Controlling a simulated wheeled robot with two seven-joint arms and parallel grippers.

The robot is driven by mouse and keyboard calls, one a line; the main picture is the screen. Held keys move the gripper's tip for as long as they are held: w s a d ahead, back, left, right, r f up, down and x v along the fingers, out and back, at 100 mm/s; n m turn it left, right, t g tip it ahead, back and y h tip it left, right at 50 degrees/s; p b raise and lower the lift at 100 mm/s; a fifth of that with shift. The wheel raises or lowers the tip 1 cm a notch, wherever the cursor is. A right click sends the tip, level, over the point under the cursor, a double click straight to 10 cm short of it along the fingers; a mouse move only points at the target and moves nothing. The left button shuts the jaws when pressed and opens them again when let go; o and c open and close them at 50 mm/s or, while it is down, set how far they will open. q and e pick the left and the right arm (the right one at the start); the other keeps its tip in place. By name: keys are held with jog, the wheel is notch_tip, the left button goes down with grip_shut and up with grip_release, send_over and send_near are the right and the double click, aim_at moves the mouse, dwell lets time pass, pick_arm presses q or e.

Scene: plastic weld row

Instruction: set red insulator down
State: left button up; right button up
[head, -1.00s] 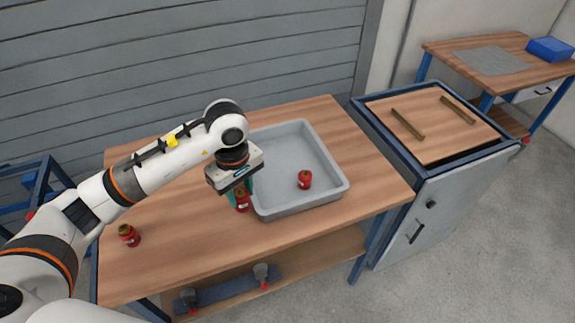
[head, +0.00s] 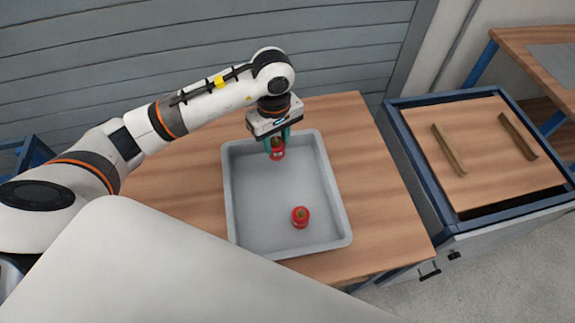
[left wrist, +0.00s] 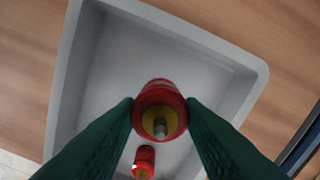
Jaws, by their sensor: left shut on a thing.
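My left gripper (head: 277,142) is shut on a red insulator (head: 277,154) at the far end of the grey tray (head: 230,205). In the left wrist view the held insulator (left wrist: 160,105) sits between the green fingers (left wrist: 160,118), its yellowish top and metal stud facing the camera. I cannot tell whether its base touches the tray floor. A second red insulator (head: 300,217) stands in the near part of the tray, and it also shows in the left wrist view (left wrist: 144,160). My right gripper is not in view.
The tray stands on a wooden table (head: 365,200). A cabinet (head: 470,150) with a wooden top and two wooden strips stands to the right. The middle of the tray is clear. A pale part of mine covers the lower left.

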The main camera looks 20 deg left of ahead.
aim_at(275, 155)
pick_arm(q)
jog(key=f, duration=0.2)
jog(key=s+f, duration=0.1)
jog(key=shift+s+f+p, duration=0.15)
jog(key=shift+f+p, duration=0.25)
jog(key=shift+f, duration=0.35)
jog(key=f, duration=0.3)
jog(key=shift+w+f+p, duration=0.25)
jog(key=shift+f+p, duration=0.05)
jog(key=shift+p, duration=0.1)
jog(key=shift+f, duration=0.1)
jog(key=o, duration=1)
jog(key=shift+o, duration=0.2)
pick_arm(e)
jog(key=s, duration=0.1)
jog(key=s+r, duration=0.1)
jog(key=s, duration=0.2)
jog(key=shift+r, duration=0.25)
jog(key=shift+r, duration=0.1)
pick_arm(q)
notch_tip(275, 155, up, 12)
jog(key=b, duration=0.2)
jog(key=shift+b, duration=0.4)
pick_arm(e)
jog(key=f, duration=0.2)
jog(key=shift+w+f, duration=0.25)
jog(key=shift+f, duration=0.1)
